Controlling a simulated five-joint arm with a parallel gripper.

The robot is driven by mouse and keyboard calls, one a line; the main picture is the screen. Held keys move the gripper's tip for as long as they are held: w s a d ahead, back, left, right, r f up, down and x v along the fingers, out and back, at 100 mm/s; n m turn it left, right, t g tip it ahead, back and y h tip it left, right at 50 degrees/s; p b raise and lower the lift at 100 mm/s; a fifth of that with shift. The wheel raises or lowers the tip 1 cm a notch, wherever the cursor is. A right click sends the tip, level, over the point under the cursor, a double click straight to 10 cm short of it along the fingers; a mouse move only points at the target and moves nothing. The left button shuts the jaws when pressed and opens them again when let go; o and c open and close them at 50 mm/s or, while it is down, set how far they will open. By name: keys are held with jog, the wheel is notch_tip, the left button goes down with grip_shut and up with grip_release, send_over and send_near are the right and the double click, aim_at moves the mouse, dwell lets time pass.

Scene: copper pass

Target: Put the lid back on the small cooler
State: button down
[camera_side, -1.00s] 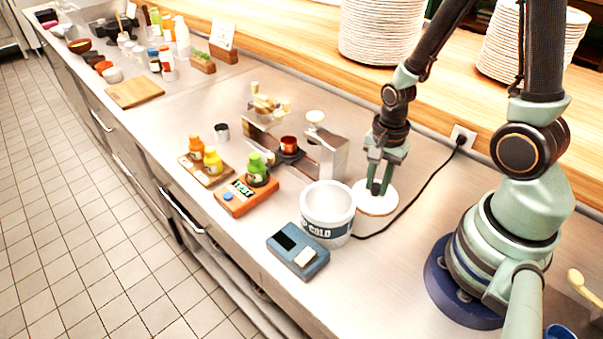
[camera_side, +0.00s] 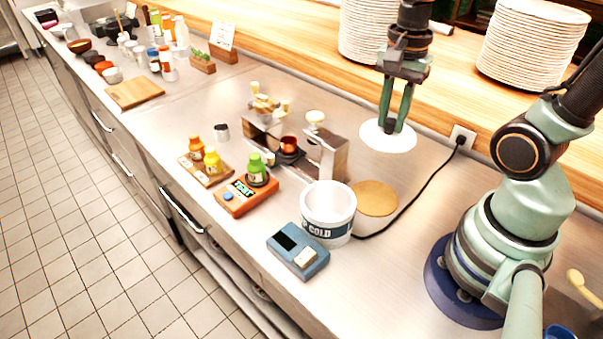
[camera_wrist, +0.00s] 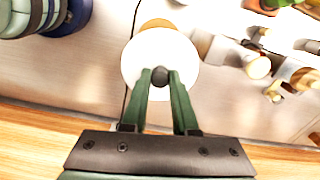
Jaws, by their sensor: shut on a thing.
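The lid is a white disc (camera_side: 378,141) with a dark knob, and it hangs in the air from my gripper (camera_side: 391,127). The fingers are shut on the knob. The wrist view shows the lid (camera_wrist: 138,62) and the knob between my fingertips (camera_wrist: 160,77). The small cooler, a white open tub marked COLD (camera_side: 328,215), stands upright on the counter, lower left of the lid in the side view. A round tan disc (camera_side: 375,198) is beside it, where the lid was resting. The cooler is not clearly seen in the wrist view.
A blue device (camera_side: 297,251) stands in front of the cooler. An orange scale (camera_side: 235,203) with a green bottle and a metal stand (camera_side: 335,158) are to the left. Plate stacks (camera_side: 528,50) stand on the wooden shelf.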

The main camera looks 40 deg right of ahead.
notch_tip(320, 180, up, 2)
jog(key=shift+r, duration=0.15)
jog(key=shift+w+a+r, duration=0.1)
jog(key=shift+a+r, duration=0.1)
jog(key=w+a+f+n, duration=0.1)
jog(key=a+f+n, duration=0.15)
jog(key=a, duration=0.45)
jog(key=w+a+f+n, duration=0.1)
jog(key=a+f+n, duration=0.1)
jog(key=a+n, duration=0.35)
notch_tip(320, 180, down, 6)
jog(key=a+m, duration=0.1)
jog(key=m, duration=0.1)
jog(key=shift+a, duration=0.15)
jog(key=shift+s+f, duration=0.1)
dwell(1.6)
jog(key=shift+c, duration=0.6)
grip_release()
